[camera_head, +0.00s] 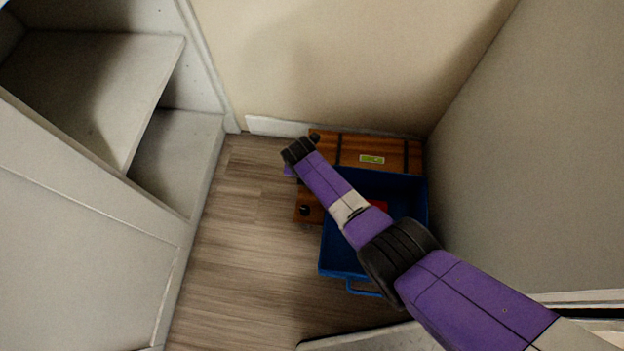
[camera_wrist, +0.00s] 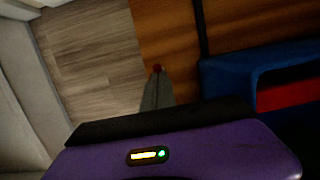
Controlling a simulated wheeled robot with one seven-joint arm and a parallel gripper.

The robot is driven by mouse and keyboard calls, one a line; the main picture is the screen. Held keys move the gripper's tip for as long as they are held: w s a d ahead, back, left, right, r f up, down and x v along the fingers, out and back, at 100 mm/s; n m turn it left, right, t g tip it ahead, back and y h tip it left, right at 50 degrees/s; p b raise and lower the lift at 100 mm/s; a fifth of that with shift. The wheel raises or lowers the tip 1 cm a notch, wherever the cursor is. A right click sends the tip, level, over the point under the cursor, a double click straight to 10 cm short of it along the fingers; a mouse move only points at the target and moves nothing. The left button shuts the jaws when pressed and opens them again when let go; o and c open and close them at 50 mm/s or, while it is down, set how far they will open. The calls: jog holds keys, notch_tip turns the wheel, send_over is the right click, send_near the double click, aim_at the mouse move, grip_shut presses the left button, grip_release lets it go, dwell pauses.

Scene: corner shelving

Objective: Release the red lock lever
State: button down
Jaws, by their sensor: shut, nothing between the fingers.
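My gripper (camera_wrist: 157,82) shows in the wrist view as a narrow grey tapered shape, its fingers together and empty. A small red spot (camera_wrist: 157,68) sits right at its tip, against the wooden surface; I cannot tell whether it is the lock lever or whether the fingers touch it. In the head view my wrist hides the gripper over the left end of the wooden chest (camera_head: 350,152). A red patch (camera_head: 379,205) shows inside the blue box (camera_head: 335,250), partly behind my arm; it also shows in the wrist view (camera_wrist: 285,93). No lever is clearly made out.
The chest has dark straps and a green label (camera_head: 372,159). It stands by the back wall, with a grey wall close on the right. Black knobs (camera_head: 305,210) stick out at its left. Open shelving (camera_head: 100,80) stands left. The wooden floor (camera_head: 235,230) between is clear.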

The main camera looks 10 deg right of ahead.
jog(key=shift+p+v, duration=0.8)
jog(key=shift+p, duration=0.05)
jog(key=shift+r, duration=0.3)
jog(key=p+v, duration=0.5)
jog(key=v, duration=0.2)
jog(key=shift+r, duration=0.1)
dwell(0.5)
